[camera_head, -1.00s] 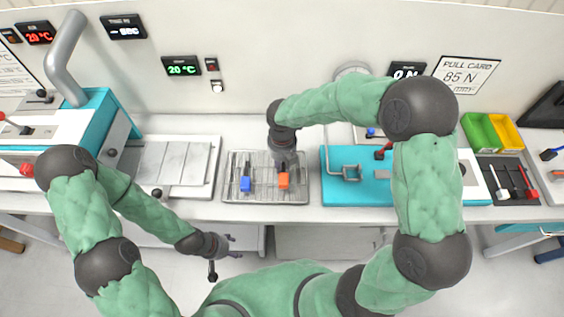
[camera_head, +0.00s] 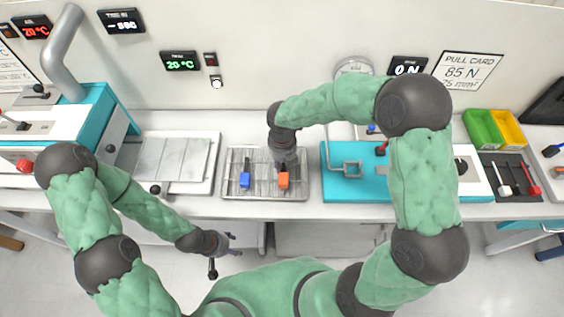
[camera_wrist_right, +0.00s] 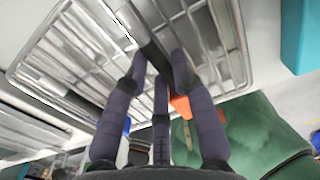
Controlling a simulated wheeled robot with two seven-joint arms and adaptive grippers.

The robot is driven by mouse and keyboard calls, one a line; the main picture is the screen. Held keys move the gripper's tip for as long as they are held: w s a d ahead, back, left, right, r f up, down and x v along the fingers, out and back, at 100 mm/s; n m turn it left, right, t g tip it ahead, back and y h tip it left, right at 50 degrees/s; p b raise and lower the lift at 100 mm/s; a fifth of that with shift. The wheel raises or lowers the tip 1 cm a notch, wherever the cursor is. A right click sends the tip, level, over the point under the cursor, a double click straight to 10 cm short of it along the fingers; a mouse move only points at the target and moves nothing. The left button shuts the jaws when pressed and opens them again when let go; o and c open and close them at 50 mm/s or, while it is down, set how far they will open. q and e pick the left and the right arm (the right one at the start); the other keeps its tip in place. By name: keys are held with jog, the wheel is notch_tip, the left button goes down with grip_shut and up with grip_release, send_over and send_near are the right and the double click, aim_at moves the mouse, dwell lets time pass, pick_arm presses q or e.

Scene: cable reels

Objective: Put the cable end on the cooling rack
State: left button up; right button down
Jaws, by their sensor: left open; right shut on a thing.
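The cooling rack (camera_head: 233,196) is a wire grid tray in the middle of the bench; its bars (camera_wrist_right: 85,65) fill the upper part of the right wrist view. My right gripper (camera_head: 284,168) is low over the rack's right half. In the wrist view its fingers (camera_wrist_right: 160,75) are shut on a dark strip (camera_wrist_right: 146,40), which looks like the cable end and lies close over the bars; whether it touches them I cannot tell. My left gripper (camera_head: 232,245) is open and empty in front of the bench.
A blue piece (camera_head: 245,181) and an orange piece (camera_head: 283,181) are at the rack. A metal plate (camera_head: 172,160) lies left of it, and a teal fixture (camera_head: 340,189) stands right of it. Green (camera_head: 482,130) and yellow (camera_head: 508,130) bins stand far right.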

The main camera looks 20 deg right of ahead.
jog(key=shift+f, duration=0.15)
jog(key=c, duration=1)
grip_release()
jog(key=shift+o, duration=0.2)
notch_tip(320, 180, up, 23)
jog(key=p, duration=1)
